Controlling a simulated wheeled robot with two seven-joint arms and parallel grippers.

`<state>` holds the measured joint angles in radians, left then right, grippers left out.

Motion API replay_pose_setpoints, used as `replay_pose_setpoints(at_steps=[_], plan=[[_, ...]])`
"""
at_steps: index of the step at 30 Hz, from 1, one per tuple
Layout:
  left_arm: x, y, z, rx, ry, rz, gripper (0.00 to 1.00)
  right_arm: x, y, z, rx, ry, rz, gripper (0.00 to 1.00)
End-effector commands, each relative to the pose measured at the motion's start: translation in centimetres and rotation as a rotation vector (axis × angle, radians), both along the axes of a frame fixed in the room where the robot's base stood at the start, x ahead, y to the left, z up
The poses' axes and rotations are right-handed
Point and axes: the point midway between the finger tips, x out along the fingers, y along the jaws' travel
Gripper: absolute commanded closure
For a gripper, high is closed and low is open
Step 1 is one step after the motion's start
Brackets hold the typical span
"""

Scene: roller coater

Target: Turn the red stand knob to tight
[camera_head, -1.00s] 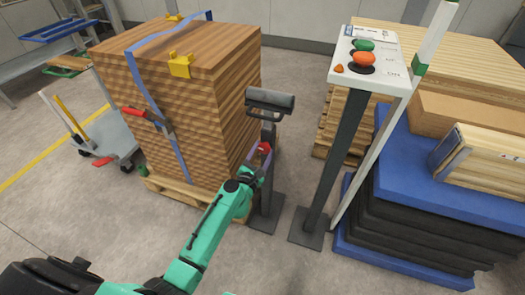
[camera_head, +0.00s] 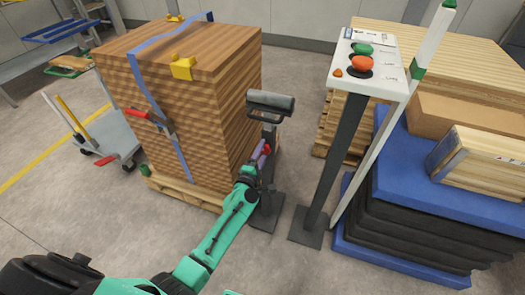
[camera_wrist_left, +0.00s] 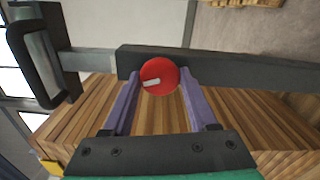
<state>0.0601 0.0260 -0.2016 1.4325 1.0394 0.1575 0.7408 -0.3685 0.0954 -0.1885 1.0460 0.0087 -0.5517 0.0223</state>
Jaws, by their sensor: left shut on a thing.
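The red stand knob (camera_wrist_left: 159,76) is a round red disc with a white pointer mark, on the dark post of the roller stand (camera_wrist_left: 230,65). In the left wrist view my left gripper (camera_wrist_left: 160,80) has its two purple fingers on either side of the knob, shut on it. In the head view the left gripper (camera_head: 262,153) is at the post of the roller stand (camera_head: 268,132), below its grey roller (camera_head: 270,102). The knob is mostly hidden there by the gripper. My right gripper is not in view.
A strapped wood stack (camera_head: 200,110) on a pallet stands close left of the roller stand. A control pedestal (camera_head: 365,80) with green and red buttons stands to the right. Grey floor is open in front.

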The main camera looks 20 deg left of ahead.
Motion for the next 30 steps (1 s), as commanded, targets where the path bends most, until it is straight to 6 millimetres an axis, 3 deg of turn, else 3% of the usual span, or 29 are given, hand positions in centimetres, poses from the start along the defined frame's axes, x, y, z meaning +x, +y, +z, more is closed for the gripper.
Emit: replay_pose_setpoints(at_steps=[13, 30], plan=[[-0.1, 0.0, 0.0, 0.284, -0.015, -0.001, 0.97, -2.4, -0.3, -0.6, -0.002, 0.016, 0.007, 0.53], [-0.1, 0.0, -0.1, 0.343, -0.018, -0.001, 0.96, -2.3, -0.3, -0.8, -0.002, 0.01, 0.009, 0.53]])
